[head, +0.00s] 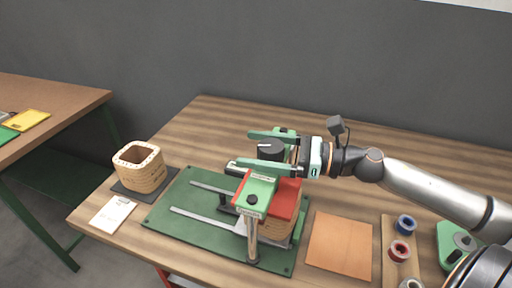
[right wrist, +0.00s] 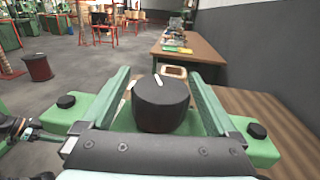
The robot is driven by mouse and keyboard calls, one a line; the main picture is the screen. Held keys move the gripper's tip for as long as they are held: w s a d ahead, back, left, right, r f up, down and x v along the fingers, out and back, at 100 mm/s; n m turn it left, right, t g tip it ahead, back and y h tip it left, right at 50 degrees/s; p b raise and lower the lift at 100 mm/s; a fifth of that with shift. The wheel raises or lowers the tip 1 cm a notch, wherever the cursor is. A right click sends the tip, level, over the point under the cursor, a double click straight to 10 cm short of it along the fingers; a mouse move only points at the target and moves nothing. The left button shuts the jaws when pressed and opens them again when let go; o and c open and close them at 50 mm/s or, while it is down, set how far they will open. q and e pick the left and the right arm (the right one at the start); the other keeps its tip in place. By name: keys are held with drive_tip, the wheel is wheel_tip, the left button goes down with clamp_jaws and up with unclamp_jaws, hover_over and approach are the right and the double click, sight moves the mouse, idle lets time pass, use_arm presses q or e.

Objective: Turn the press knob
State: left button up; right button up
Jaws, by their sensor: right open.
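The press knob (head: 271,147) is a black cylinder with a white pointer line on top of the green press. In the right wrist view the knob (right wrist: 161,104) stands between my right gripper's two green fingers, with a gap on each side. My right gripper (head: 250,149) is open and reaches in from the right around the knob. My left gripper is not in view.
A wooden coil form (head: 140,169) stands on a dark pad at the left, behind a white tag (head: 113,214). An orange-brown sheet (head: 340,244) lies right of the press. Tape rolls (head: 399,250) and a green device (head: 458,243) are at the right. A second table (head: 60,97) is at the left.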

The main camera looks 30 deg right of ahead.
drive_tip(key=shift+w+a, duration=0.1)
drive_tip(key=shift+c, duration=0.2)
drive_tip(key=c, duration=1.3)
drive_tip(key=m+t+h+p, duration=0.1)
drive_tip(key=p, duration=0.1)
drive_tip(key=m+t+h+p, duration=0.1)
drive_tip(key=h+p, duration=0.1)
drive_tip(key=m+t+h+p, duration=0.1)
drive_tip(key=p, duration=0.1)
drive_tip(key=shift+w+d+r+m+t, duration=0.25)
drive_tip(key=shift+d+r+m+t, duration=0.05)
drive_tip(key=shift+c, duration=0.2)
drive_tip(key=shift+d+f+m+t+h+p, duration=0.15)
drive_tip(key=shift+m+h+p, duration=0.1)
drive_tip(key=shift+h+p, duration=0.2)
drive_tip(key=shift+f+m+t+h+p, duration=0.15)
drive_tip(key=shift+m+h+p, duration=0.15)
drive_tip(key=shift+h, duration=0.15)
drive_tip(key=shift+w, duration=0.1)
drive_tip(key=o, duration=1.4)
